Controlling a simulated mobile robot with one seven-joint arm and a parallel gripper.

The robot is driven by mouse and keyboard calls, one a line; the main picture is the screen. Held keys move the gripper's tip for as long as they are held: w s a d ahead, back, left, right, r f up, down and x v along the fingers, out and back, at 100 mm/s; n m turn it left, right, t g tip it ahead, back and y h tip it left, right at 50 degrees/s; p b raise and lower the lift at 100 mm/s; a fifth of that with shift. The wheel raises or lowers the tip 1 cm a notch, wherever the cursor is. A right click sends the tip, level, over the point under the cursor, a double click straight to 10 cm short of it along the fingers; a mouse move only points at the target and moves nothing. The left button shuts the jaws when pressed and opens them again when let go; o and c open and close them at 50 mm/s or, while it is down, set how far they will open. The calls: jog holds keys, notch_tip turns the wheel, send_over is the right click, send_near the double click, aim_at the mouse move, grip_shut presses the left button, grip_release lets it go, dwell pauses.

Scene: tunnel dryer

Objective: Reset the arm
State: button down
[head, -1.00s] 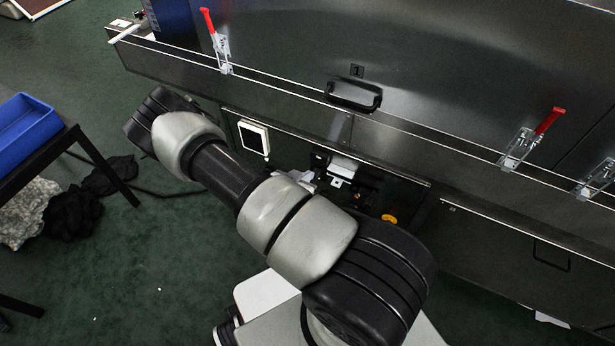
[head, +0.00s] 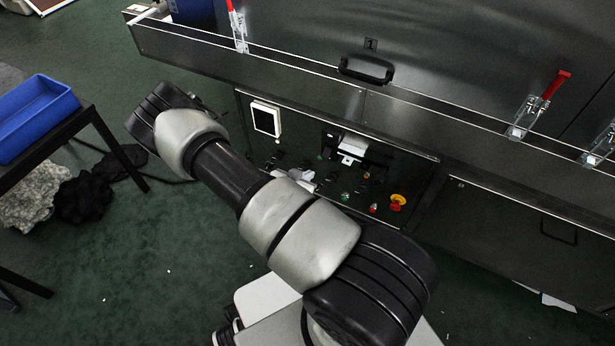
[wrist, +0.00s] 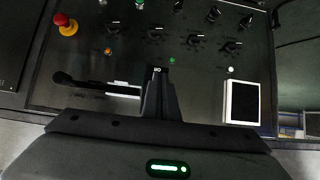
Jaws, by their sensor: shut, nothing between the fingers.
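My arm (head: 285,210) stretches across the middle of the head view, bent, from lower right to upper left. In the wrist view my gripper (wrist: 159,72) points at the control panel (wrist: 140,62), its two dark fingers together with nothing between them. I cannot tell whether the fingertips touch the panel. The panel carries several black knobs, small coloured lights, a red and yellow emergency stop (wrist: 66,24) and a white-framed screen (wrist: 242,102). In the head view the arm hides part of this panel, and the gripper cannot be made out clearly.
The dark dryer housing fills the upper right, with a black handle (head: 367,70) and red-handled clamps (head: 541,104). A blue bin (head: 38,118) stands on a black table at left, dark and pale cloth heaps below. Green floor (head: 150,235) lies open left of my arm.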

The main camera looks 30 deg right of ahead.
dwell(0.5)
jog(key=w+a+r+n+y, duration=0.1)
jog(key=a+r+y, duration=0.2)
jog(key=a+r, duration=0.5)
jog(key=w+a+r+n+y, duration=0.1)
jog(key=a+r+n+y, duration=0.3)
jog(key=r, duration=0.8)
jog(key=w+a+r+m+y, duration=0.1)
jog(key=a+r+y, duration=0.1)
jog(key=a+r, duration=0.7)
jog(key=s+r+n+y, duration=0.2)
jog(key=s+r+n, duration=0.2)
jog(key=s+r, duration=0.9)
jog(key=s+d+r+n+h, duration=0.25)
jog(key=s+r, duration=0.45)
jog(key=s, duration=0.4)
notch_tip(320, 180, up, 26)
jog(key=p, duration=2.6)
jog(key=shift+w+d+f+n, duration=0.15)
jog(key=shift+d+f+n, duration=0.05)
jog(key=shift+d+n, duration=0.2)
jog(key=shift+y, duration=0.25)
